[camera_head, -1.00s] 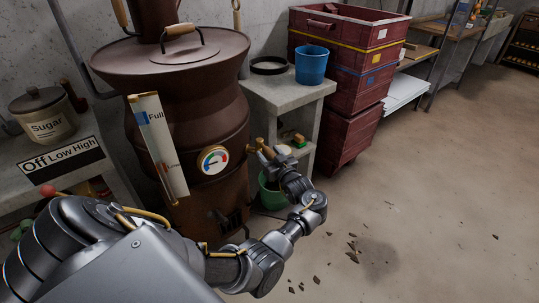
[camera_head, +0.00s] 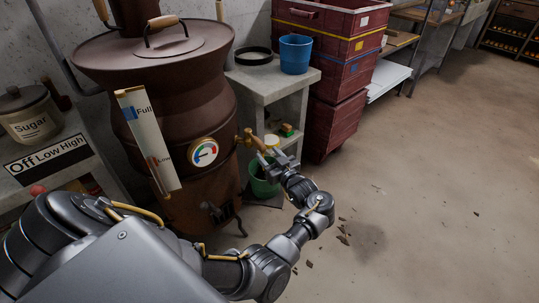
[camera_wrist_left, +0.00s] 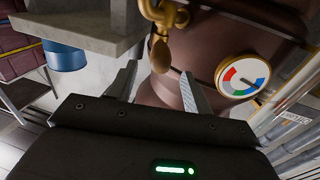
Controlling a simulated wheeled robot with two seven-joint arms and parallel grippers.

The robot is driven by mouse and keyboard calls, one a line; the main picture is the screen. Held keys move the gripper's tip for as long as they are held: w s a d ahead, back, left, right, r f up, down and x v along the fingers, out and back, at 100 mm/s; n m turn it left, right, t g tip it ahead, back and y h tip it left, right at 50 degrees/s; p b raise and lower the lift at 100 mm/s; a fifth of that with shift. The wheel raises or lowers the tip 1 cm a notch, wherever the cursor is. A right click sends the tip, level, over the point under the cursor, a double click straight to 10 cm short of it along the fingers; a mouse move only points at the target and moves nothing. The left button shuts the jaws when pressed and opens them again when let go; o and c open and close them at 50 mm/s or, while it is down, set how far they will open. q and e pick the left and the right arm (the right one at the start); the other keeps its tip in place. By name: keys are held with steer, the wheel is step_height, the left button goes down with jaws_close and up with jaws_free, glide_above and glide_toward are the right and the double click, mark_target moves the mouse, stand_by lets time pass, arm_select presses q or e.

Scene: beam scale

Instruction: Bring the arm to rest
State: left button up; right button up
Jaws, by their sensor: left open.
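My left gripper (camera_head: 272,160) is open and empty in the head view. It is just in front of and below the brass tap (camera_head: 252,141) on the brown boiler (camera_head: 185,95). In the left wrist view the two fingers of the left gripper (camera_wrist_left: 159,70) stand apart, with nothing between them. The tap with its wooden handle (camera_wrist_left: 165,14) shows beyond the fingertips and looks clear of them. My right gripper is not in view.
A round gauge (camera_head: 203,152) and a Full/Low level board (camera_head: 150,140) are on the boiler. A green bucket (camera_head: 262,186) stands below the tap. A grey stand (camera_head: 268,85) holds a blue bucket (camera_head: 295,54). Red crates (camera_head: 340,100) are stacked behind. Floor at right is open.

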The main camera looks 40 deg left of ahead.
arm_select(q)
steer(key=shift+f, duration=0.1)
